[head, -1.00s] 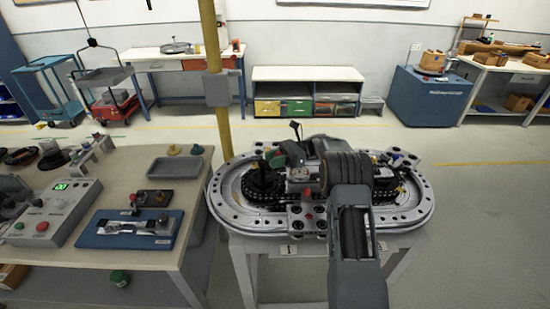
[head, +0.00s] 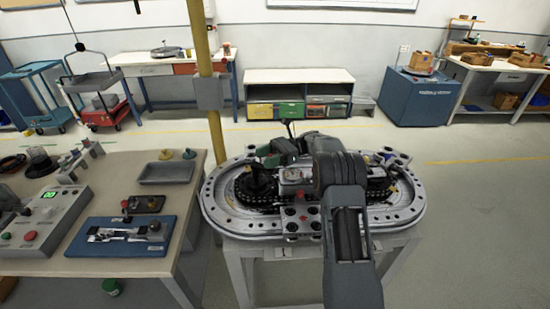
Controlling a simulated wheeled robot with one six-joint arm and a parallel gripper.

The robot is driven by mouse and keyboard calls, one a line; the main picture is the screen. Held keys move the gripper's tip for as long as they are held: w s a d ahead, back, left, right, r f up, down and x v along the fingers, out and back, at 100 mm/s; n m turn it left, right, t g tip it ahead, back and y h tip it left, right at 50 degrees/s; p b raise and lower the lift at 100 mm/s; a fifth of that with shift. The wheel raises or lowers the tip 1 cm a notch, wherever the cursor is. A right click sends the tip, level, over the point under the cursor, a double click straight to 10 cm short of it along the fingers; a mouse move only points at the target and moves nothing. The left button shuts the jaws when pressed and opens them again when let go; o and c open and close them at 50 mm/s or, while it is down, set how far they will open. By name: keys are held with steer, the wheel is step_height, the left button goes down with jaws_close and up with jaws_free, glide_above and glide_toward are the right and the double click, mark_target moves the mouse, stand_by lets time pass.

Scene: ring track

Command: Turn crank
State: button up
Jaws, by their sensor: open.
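The oval ring track (head: 222,209) stands on a light stand in the middle of the head view. A dark chain mechanism fills its inside.
A yellow post (head: 207,85) rises just behind the track's left end. A workbench (head: 190,215) at the left holds a control box (head: 45,222), a blue fixture plate (head: 120,237) and a grey tray (head: 167,172). The floor to the right is clear.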

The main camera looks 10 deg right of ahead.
steer(key=s+r+p, duration=0.7)
steer(key=s+r, duration=0.4)
steer(key=s, duration=0.3)
steer(key=shift+d+r, duration=0.15)
steer(key=shift+d, duration=0.2)
steer(key=shift+c, duration=0.3)
